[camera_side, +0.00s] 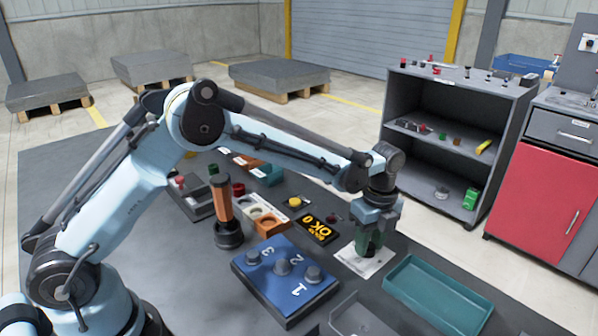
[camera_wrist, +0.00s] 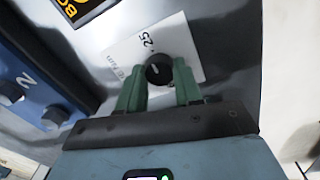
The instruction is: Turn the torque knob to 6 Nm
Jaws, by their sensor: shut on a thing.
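A round black knob (camera_wrist: 158,70) with a light pointer mark sits on a white plate (camera_wrist: 118,50). The plate carries printed marks that look like "25" and small text too blurred to read; I cannot read a torque value. My gripper (camera_wrist: 158,78), with green fingers, is shut on the knob from both sides. In the side view my gripper (camera_side: 368,240) points down over the white plate (camera_side: 381,262), and the fingers hide the knob there.
Left of the plate is a blue box (camera_side: 262,285) with three knobs numbered 1, 2 and 3. A teal tray (camera_side: 438,262) lies to the right. A black sign with yellow letters (camera_side: 317,228) and an orange-handled tool (camera_side: 224,200) stand nearby. A grey shelf (camera_side: 455,110) is behind.

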